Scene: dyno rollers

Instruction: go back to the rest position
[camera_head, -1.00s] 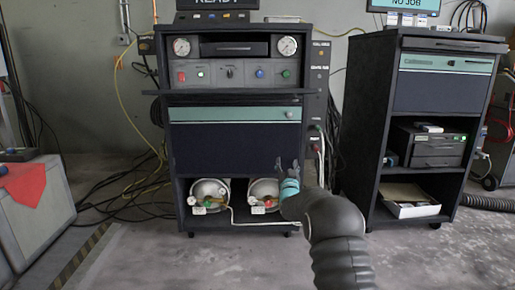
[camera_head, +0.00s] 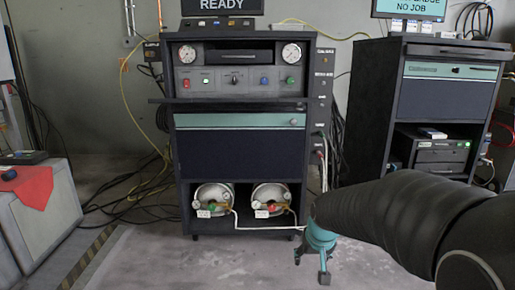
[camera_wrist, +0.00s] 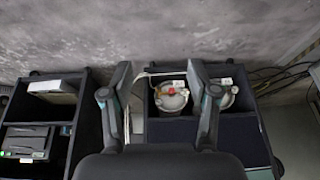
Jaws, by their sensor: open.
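My gripper (camera_head: 312,265) hangs low in front of the dark control cabinet's lower right corner, over the bare floor, with its fingers pointing down. In the wrist view my gripper (camera_wrist: 159,78) shows two fingers spread wide apart with nothing between them. My dark arm reaches in from the right edge of the head view. The control cabinet (camera_head: 240,138) has a teal drawer strip, gauges and a lower shelf with two round metal canisters (camera_head: 214,197).
A second dark cabinet (camera_head: 448,100) stands at the right, partly covered by my arm. A grey box (camera_head: 40,225) with a red cloth (camera_head: 30,185) is at the left. Cables lie between the box and the control cabinet. Concrete floor (camera_head: 170,265) is clear in front.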

